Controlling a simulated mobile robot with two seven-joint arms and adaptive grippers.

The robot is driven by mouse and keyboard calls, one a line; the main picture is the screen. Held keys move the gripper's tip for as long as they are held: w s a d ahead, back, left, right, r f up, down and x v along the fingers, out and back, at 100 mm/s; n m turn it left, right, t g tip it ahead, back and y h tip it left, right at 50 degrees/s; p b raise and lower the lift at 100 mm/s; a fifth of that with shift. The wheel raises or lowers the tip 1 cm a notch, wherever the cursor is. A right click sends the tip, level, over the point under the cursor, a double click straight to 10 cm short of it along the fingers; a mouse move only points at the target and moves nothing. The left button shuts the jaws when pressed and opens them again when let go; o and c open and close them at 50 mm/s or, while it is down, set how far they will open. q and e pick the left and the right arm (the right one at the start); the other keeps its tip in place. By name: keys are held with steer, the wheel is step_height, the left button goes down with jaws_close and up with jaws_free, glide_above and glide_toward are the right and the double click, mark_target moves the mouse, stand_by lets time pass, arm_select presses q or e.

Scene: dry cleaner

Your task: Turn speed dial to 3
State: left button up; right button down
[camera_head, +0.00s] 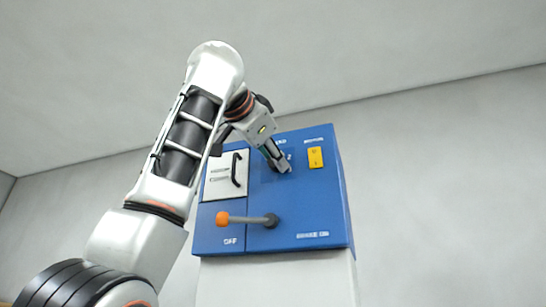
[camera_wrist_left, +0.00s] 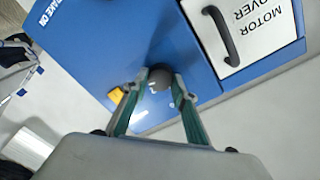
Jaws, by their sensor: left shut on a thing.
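The speed dial is a small dark grey round knob (camera_wrist_left: 159,80) on the face of a blue control box (camera_head: 310,205). My left gripper (camera_head: 283,167) reaches the upper middle of the box. In the left wrist view its two fingers (camera_wrist_left: 160,84) are shut on the dial, one on each side. In the head view the gripper hides the dial and most of its markings; a "2" shows beside the fingertips. The dial's pointer cannot be made out. My right gripper is in neither view.
A white motor cover with a black handle (camera_head: 236,170) is left of the dial. A yellow switch (camera_head: 315,157) is to the right. A lever with an orange knob (camera_head: 222,218) sticks out below, by "OFF". The wall behind is bare.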

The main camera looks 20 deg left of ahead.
arm_select(q)
steer(key=shift+m, duration=1.5)
steer(key=o, duration=1.1)
steer(key=shift+d, duration=0.1)
steer(key=shift+s, duration=0.1)
steer(key=s, duration=1.2)
steer(key=shift+a+r, duration=0.35)
steer(key=shift+a, duration=0.05)
steer(key=shift+w, duration=0.1)
